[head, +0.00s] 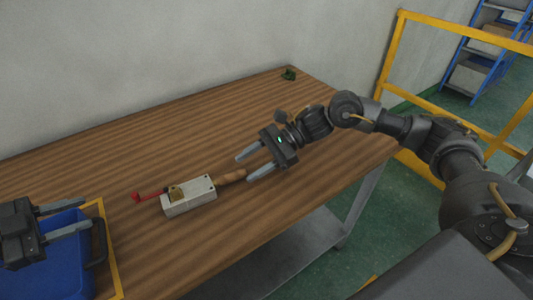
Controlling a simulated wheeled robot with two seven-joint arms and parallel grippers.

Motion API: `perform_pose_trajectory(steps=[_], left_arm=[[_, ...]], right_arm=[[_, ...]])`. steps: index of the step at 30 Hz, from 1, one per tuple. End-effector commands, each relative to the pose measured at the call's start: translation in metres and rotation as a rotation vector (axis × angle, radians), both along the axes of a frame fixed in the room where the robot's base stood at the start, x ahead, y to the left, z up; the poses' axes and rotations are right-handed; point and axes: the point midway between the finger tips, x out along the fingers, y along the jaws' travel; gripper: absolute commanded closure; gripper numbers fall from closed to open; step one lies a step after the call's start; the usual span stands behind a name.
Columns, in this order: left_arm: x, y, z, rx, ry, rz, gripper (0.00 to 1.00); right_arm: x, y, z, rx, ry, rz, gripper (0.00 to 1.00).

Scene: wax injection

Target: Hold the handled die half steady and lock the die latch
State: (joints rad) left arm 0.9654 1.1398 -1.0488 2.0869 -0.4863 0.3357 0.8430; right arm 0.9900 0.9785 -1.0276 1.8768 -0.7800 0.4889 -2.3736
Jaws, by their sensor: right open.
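A pale grey metal die (191,206) lies on the wooden table. A wooden handle (231,176) sticks out from its right end. A brass-coloured latch piece (177,192) sits on its left part, and a red lever (149,194) extends left from there. I cannot tell whether the latch is locked. My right gripper (244,169) is open, its fingers pointing left near the end of the handle; I cannot tell whether they touch it. My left gripper (87,214) is at the left edge, fingers apart and empty, above the blue bin and clear of the die.
A blue bin (62,265) stands at the lower left, with a yellow-orange strip (110,255) beside it. A small green object (289,74) is at the table's far corner. The wooden table (110,150) is otherwise clear. A yellow rail (388,55) stands beyond its right side.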

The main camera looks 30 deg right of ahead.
Motion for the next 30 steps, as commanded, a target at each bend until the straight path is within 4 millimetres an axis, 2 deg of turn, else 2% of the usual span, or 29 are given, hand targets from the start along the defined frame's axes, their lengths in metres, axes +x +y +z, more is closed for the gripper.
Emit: perform_pose_trajectory(steps=[3,9,21,30], left_arm=[[0.000,0.000,0.000,0.000,0.000,0.000,0.64],[0.000,0.000,0.000,0.000,0.000,0.000,0.64],[0.000,0.000,0.000,0.000,0.000,0.000,0.64],[0.000,0.000,0.000,0.000,0.000,0.000,0.64]], right_arm=[[0.001,0.019,-0.007,0.003,0.000,0.002,0.51],[0.002,0.038,-0.015,0.001,0.000,0.000,0.51],[0.002,0.044,-0.018,0.000,0.000,-0.001,0.51],[0.002,0.044,-0.017,0.000,-0.001,-0.002,0.91]])
